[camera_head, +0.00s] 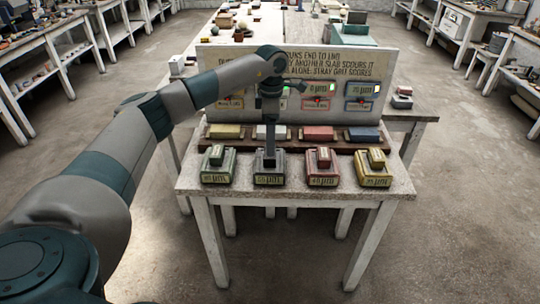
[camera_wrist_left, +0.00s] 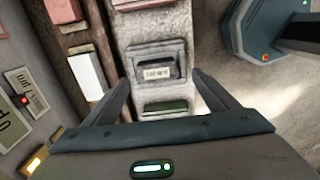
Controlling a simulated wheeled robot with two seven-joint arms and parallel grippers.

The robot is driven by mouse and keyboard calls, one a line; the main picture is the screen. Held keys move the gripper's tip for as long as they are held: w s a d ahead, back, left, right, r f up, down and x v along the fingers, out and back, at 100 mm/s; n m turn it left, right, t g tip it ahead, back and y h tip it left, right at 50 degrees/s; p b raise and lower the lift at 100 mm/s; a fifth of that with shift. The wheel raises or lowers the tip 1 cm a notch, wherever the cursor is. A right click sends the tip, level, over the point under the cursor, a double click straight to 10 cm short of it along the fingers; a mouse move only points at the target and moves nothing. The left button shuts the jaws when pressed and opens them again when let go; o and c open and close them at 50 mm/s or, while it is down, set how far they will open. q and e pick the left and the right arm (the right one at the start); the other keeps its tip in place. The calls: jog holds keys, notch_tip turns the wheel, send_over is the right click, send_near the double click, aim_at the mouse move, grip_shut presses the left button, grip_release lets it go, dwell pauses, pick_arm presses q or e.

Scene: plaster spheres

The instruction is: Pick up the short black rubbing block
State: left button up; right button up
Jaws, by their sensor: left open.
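A black slab (camera_head: 270,181) stands second from the left in the front row on the table. In the left wrist view the slab (camera_wrist_left: 157,45) lies ahead of the fingertips, with a dark block-like shape (camera_wrist_left: 157,62) on it above a pale label. I take this for the short black rubbing block, but its outline is hard to separate from the slab. In the head view my gripper covers that spot. My left gripper (camera_head: 270,157) points down over the black slab. In the wrist view its fingers (camera_wrist_left: 161,80) are apart, with nothing held between them.
Green (camera_head: 217,178), red (camera_head: 323,178) and yellow (camera_head: 373,181) slabs with small blocks on top flank the black one. Behind them a brown rack (camera_head: 345,147) holds several coloured bars, before an upright sign panel (camera_head: 370,62). The table's front edge (camera_head: 295,191) is close.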

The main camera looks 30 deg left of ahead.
pick_arm(q)
jog(key=shift+w+a+f+p, duration=0.1)
jog(key=shift+f+p, duration=0.3)
jog(key=shift+p, duration=0.1)
jog(key=f, duration=0.1)
jog(key=f+p, duration=0.1)
jog(key=f, duration=0.1)
jog(key=shift+w+a+p, duration=0.1)
jog(key=shift+a+p, duration=0.15)
jog(key=shift+p, duration=0.1)
jog(key=shift+f, duration=0.7)
jog(key=c, duration=1.3)
jog(key=shift+r, duration=0.1)
